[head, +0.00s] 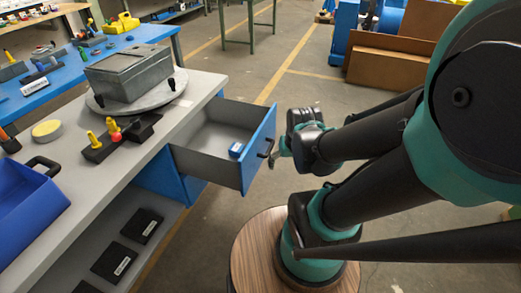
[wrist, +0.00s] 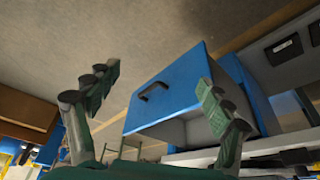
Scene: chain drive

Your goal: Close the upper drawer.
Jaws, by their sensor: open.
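The upper drawer (head: 217,140) is pulled out of the grey-topped workbench (head: 75,161). It has a blue front with a dark handle (head: 266,149), and a small blue box (head: 236,149) lies inside it. My gripper (head: 281,153) is in front of the drawer front, near the handle; I cannot tell in the head view whether they touch. In the wrist view the two fingers are spread apart and empty (wrist: 160,95). The drawer front (wrist: 165,92) and its handle (wrist: 154,91) show between and beyond the fingers, apart from them.
On the benchtop stand a grey box on a round plate (head: 130,76), a tool holder (head: 120,137) and a blue bin (head: 28,207). Dark trays (head: 140,225) lie on the lower shelf. The floor beyond the drawer (head: 255,75) is clear.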

